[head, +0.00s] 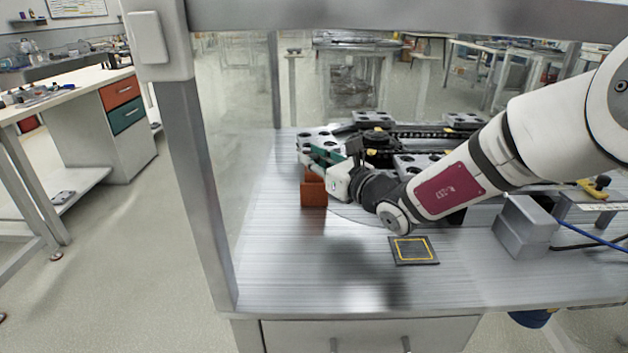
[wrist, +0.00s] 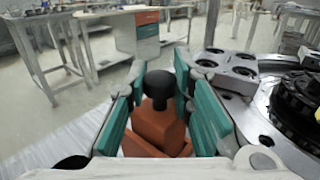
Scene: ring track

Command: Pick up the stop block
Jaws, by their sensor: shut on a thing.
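The stop block (head: 313,191) is orange-red and stands at the left of the bench top, beside the ring track. In the wrist view the block (wrist: 157,128) has a sloping body with a black round knob on top. My gripper (head: 318,160) reaches it from the right, low over the bench. Its teal finger pads (wrist: 160,92) lie on both sides of the block and are shut on it. Part of the block's body is hidden by the pads and the gripper's housing. I cannot tell whether its base touches the bench.
The ring track (head: 385,130), with grey perforated plates and black parts, lies right behind my gripper. A dark pad with a yellow square outline (head: 413,250) lies on the bench in front. A grey box (head: 525,228) stands at the right. A metal frame post (head: 200,160) rises at the left.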

